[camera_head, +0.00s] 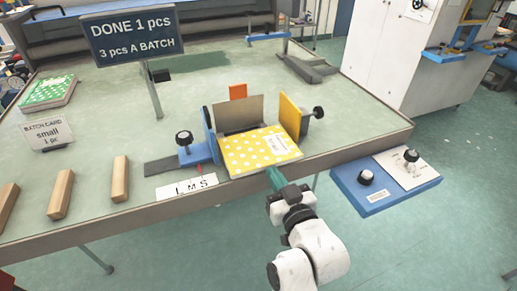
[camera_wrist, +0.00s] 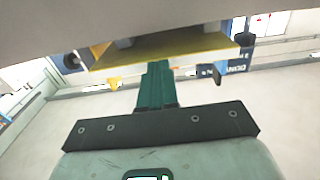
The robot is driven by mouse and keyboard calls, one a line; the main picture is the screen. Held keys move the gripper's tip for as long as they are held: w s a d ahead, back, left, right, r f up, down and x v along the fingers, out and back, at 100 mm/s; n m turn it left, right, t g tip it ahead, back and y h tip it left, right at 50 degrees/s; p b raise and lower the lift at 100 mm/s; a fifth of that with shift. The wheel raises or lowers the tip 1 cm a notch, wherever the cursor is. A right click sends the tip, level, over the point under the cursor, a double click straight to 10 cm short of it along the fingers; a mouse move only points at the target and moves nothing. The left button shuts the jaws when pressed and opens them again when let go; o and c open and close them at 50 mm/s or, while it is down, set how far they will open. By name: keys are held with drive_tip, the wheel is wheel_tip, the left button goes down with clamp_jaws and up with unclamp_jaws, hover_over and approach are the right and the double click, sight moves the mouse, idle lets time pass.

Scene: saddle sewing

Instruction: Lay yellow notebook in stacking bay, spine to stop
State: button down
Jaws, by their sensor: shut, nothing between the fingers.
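The yellow notebook (camera_head: 255,152) with white dots lies in the stacking bay, its far edge near the upright grey plate (camera_head: 238,114). The blue guide (camera_head: 209,134) is on its left and the yellow guide (camera_head: 289,115) on its right. I cannot tell which edge is the spine or whether it touches the plate. My gripper (camera_head: 275,178) is shut and empty at the notebook's near edge; contact is unclear. In the wrist view my green fingers (camera_wrist: 155,85) are together below a yellow edge (camera_wrist: 165,50).
A sign reading "DONE 1 pcs" (camera_head: 133,32) stands behind left. A green dotted notebook stack (camera_head: 47,92), a batch card (camera_head: 47,133) and wooden blocks (camera_head: 120,179) are on the left. A blue panel with knobs (camera_head: 385,182) juts out at right.

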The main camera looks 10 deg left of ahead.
sight(266, 160)
drive_tip(key=shift+b+x, duration=1)
drive_tip(key=shift+x, duration=1.75)
drive_tip(key=shift+s, duration=0.1)
drive_tip(key=shift+p+v, duration=1)
drive_tip(key=shift+v, duration=1.95)
